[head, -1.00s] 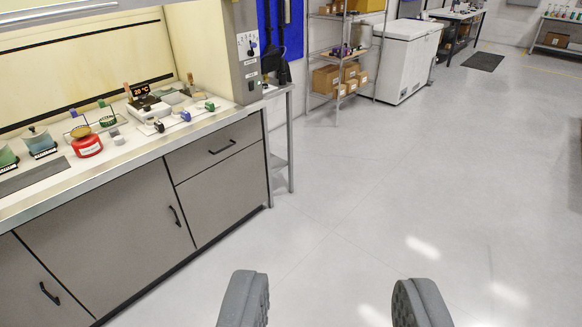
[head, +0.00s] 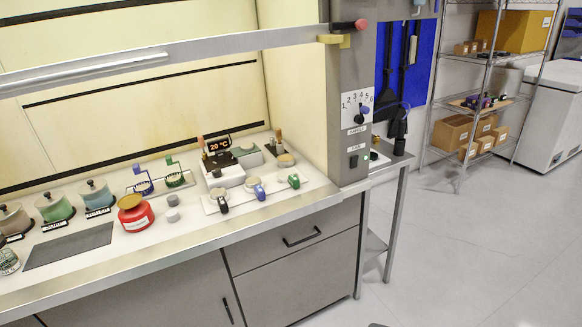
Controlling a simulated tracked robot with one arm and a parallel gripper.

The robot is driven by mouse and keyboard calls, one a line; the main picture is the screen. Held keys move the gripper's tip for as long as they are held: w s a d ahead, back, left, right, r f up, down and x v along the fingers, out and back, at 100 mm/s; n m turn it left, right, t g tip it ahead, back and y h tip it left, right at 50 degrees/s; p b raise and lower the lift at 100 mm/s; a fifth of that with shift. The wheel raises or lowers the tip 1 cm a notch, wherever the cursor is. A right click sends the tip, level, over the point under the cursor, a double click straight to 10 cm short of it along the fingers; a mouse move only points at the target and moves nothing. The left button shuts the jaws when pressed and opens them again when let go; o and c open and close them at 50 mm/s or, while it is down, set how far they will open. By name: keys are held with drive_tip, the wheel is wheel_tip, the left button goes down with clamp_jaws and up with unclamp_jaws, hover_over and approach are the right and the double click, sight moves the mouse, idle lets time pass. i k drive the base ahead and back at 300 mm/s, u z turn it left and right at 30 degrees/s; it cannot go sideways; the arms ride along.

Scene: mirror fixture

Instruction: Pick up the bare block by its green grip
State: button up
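On the fume hood worktop a green piece (head: 293,181) stands at the right of a short row with a blue piece (head: 258,192) and a black piece (head: 222,205). All three are small, on a pale plate. The green piece looks like the green grip, but its block is too small to make out as bare. A green wire holder (head: 173,175) stands further left, beside a blue one (head: 142,183). Of my gripper, only a dark sliver (head: 378,325) seems to show at the bottom edge, well below the worktop items; its opening is out of frame.
A red jar (head: 135,213), several lidded jars and a dark mat (head: 68,247) occupy the worktop's left. A heater with a 20 °C display (head: 219,144) stands behind the row. The raised sash (head: 150,62) crosses above. Floor is clear at right.

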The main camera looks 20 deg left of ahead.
sight(286, 176)
drive_tip(key=u, duration=0.25)
drive_tip(key=i, duration=2.45)
drive_tip(key=u, duration=0.15)
